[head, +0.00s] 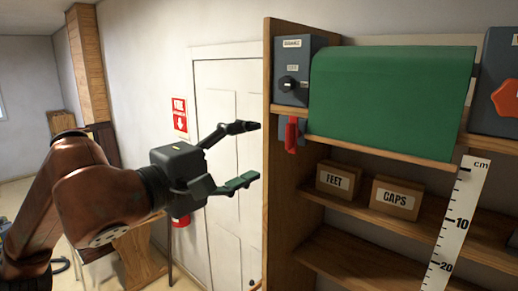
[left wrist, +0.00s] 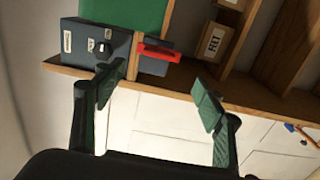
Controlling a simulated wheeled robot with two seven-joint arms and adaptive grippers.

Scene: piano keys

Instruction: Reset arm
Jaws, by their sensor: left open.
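My left gripper (head: 248,153) reaches in from the left in the head view. Its two fingers are spread wide with nothing between them. It is just left of the wooden shelf's side panel (head: 280,215), in front of the pale door. In the left wrist view the open fingers (left wrist: 157,97) frame the shelf edge, a grey control box (left wrist: 88,42) and a red handle (left wrist: 158,53). In the head view the grey box (head: 292,70) with a black knob sits on the upper shelf, and the red handle (head: 291,134) hangs below it. My right gripper is not in view.
A large green cover (head: 390,100) fills the upper shelf, with a dark box bearing a red knob (head: 506,98) at right. Cartons FEET (head: 338,180) and CAPS (head: 395,198) stand below. A cm ruler (head: 457,225) runs down the front. A fire sign (head: 180,118) hangs on the wall.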

